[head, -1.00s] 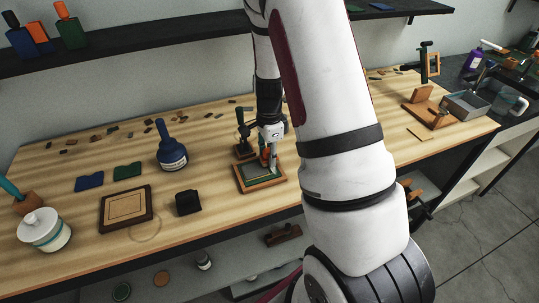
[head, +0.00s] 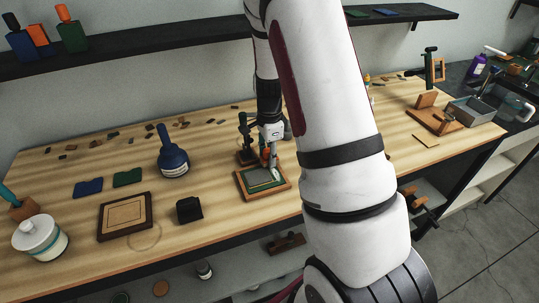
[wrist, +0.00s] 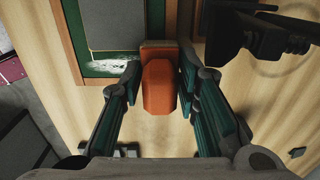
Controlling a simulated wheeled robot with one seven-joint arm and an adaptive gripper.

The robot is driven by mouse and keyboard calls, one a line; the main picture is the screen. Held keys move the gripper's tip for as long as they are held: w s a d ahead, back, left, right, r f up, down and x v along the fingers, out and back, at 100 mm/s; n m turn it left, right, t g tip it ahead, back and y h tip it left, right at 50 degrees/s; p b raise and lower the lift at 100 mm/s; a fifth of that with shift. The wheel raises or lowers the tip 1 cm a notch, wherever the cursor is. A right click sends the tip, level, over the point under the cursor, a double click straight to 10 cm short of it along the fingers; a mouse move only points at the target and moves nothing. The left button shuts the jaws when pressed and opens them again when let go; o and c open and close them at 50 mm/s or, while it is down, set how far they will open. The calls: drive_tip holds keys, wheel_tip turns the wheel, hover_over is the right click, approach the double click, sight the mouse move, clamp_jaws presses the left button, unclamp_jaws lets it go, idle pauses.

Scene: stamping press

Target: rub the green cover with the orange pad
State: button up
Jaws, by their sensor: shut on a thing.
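The green cover (wrist: 95,68) lies in a wooden frame, with a dark grey rectangle at its middle and a whitish smear (wrist: 118,69) on its green border. In the head view, the framed cover (head: 250,188) lies flat near the bench's front edge, partly behind my gripper. My gripper (head: 269,158) points down over its far right part. In the wrist view, my gripper (wrist: 160,92) is shut on the orange pad (wrist: 160,86), its fingers on both sides. The pad's brown far end is beside the smear, over the frame's edge; I cannot tell whether it touches.
A dark stand (head: 246,138) stands just behind the framed cover. To its left are a black block (head: 189,209), a blue bottle (head: 173,160) and a dark-framed board (head: 125,216). Bare wood lies between these things.

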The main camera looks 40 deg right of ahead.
sight(277, 177)
drive_tip(key=shift+s, duration=0.1)
idle(0.3)
drive_tip(key=shift+s+a+p, duration=0.2)
drive_tip(key=shift+s+p, duration=0.15)
drive_tip(key=shift+s, duration=0.35)
drive_tip(key=shift+s+a+p, duration=0.2)
drive_tip(key=shift+s+p, duration=0.15)
drive_tip(key=shift+s, duration=0.3)
drive_tip(key=shift+s+a+p, duration=0.2)
drive_tip(key=shift+s+p, duration=0.15)
drive_tip(key=shift+s, duration=0.35)
drive_tip(key=shift+s+a+p, duration=0.2)
drive_tip(key=shift+s+p, duration=0.15)
drive_tip(key=shift+s, duration=0.35)
drive_tip(key=shift+s+a+p, duration=0.2)
drive_tip(key=shift+s+p, duration=0.15)
drive_tip(key=shift+s, duration=0.35)
drive_tip(key=shift+s+a+p, duration=0.2)
drive_tip(key=shift+s+p, duration=0.15)
drive_tip(key=shift+s, duration=0.3)
drive_tip(key=shift+r, duration=0.15)
drive_tip(key=shift+r+p, duration=1.1)
drive_tip(key=shift+r, duration=1.8)
